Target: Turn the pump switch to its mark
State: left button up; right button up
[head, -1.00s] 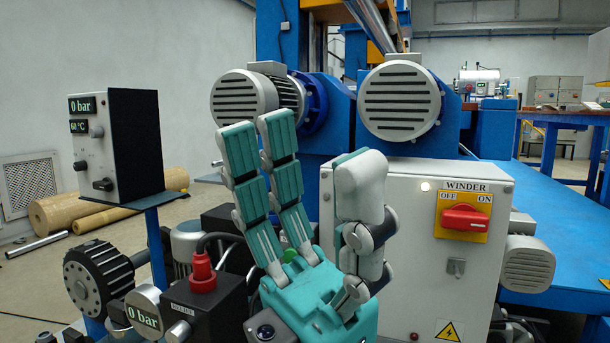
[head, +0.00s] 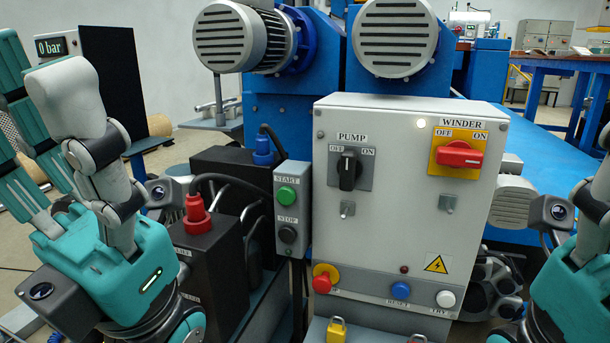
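The pump switch (head: 349,168) is a black knob on a grey plate marked PUMP, on the upper left of the light grey control box in the head view. OFF is printed at its upper left and ON at its upper right. The knob stands roughly upright; its exact pointing is too small to tell. My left gripper (head: 35,78) is at the far left, well apart from the switch, with its fingers raised, spread and empty. My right gripper (head: 603,150) is at the right edge, partly cut off, so its fingers' opening is unclear. Neither touches the switch.
A red WINDER switch (head: 459,155) sits right of the pump switch. A START/STOP box (head: 290,210) stands left of the control box (head: 400,225). Several buttons and a yellow padlock (head: 336,330) are below. A black block with a red plug (head: 197,215) stands near my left gripper.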

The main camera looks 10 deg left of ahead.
aim_at(349, 168)
jog(key=j, duration=1.7)
jog(key=u, duration=0.05)
